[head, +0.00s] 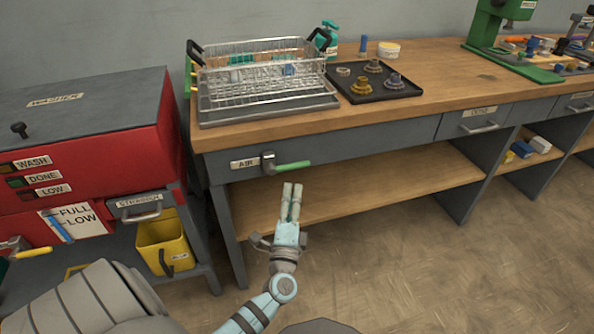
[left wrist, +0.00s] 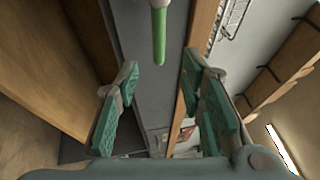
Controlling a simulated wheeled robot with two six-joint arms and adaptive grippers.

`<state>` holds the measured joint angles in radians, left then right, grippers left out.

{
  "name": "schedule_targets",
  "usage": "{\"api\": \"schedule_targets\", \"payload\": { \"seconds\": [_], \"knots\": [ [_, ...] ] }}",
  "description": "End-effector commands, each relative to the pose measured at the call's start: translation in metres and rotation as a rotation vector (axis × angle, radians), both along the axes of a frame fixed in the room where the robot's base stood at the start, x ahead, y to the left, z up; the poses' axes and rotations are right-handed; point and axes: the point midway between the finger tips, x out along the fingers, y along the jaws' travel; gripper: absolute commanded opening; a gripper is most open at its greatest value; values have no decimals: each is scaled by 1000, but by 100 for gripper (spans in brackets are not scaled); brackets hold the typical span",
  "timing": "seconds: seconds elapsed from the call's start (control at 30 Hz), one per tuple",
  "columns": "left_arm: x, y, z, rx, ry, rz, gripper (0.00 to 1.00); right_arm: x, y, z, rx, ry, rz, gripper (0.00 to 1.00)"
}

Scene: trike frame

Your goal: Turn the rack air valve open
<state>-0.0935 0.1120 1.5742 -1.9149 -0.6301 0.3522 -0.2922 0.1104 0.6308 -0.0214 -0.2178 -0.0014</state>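The rack air valve (head: 268,161) is on the grey bench front, right of a white AIR label (head: 244,163). Its green lever (head: 292,165) points right, roughly level along the bench front. My left gripper (head: 293,188) is just below the lever in the head view, fingers pointing toward the bench. In the left wrist view its two green-padded fingers (left wrist: 160,78) stand apart with nothing between them. There the green lever (left wrist: 159,38) is ahead, lined up with the gap and apart from the fingers. My right gripper is in neither view.
A wire rack (head: 265,75) and a black tray (head: 372,88) with several small parts stand on the bench top. A wooden lower shelf (head: 390,185) runs under the valve. A red washer (head: 90,150) and yellow bin (head: 165,240) are to the left.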

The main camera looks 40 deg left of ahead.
Motion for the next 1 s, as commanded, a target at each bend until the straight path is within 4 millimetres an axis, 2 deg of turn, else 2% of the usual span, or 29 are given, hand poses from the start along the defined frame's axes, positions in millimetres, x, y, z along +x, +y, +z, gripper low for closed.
{"api": "schedule_targets", "payload": {
  "seconds": [0.2, 0.4, 0.53, 0.77, 1.0],
  "knots": [
    [54, 32, 13, 1, 1, -1, 36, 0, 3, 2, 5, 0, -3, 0],
    [85, 53, 18, -1, 3, -2, 36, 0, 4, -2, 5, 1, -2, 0],
    [93, 57, 19, -2, 5, -3, 36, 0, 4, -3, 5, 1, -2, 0],
    [94, 58, 20, -3, 5, -2, 36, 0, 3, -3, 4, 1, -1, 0],
    [94, 58, 20, -3, 5, -2, 0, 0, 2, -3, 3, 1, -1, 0]
  ]
}}
